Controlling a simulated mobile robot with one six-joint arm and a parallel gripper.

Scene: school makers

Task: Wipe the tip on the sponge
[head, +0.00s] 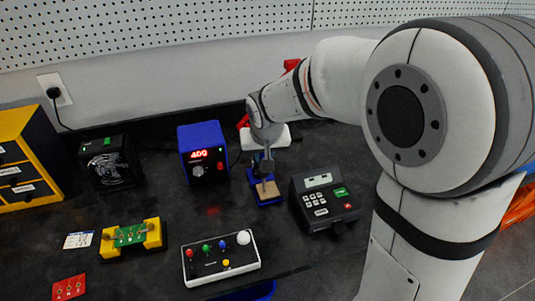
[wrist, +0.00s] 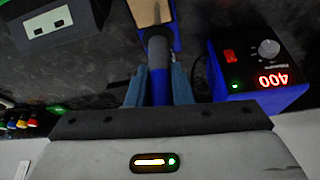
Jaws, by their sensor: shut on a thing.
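The tan sponge (head: 267,190) sits in a blue holder (head: 271,202) on the dark bench, just below my gripper (head: 262,167) in the head view. Its near part also shows at the top of the wrist view (wrist: 147,11). In the wrist view my gripper (wrist: 152,82) is shut on a soldering iron (wrist: 158,50) with a blue and grey handle. The iron points toward the sponge and overlaps the blue holder there. Its tip is too small to make out, so I cannot tell whether it touches the sponge.
A blue soldering station (head: 203,152) reading 400 stands left of the sponge. A black keypad box (head: 325,199) stands close on the right. A button box (head: 221,258) and a green board in a yellow holder (head: 130,236) lie nearer. A dark fan unit (head: 110,162) stands left.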

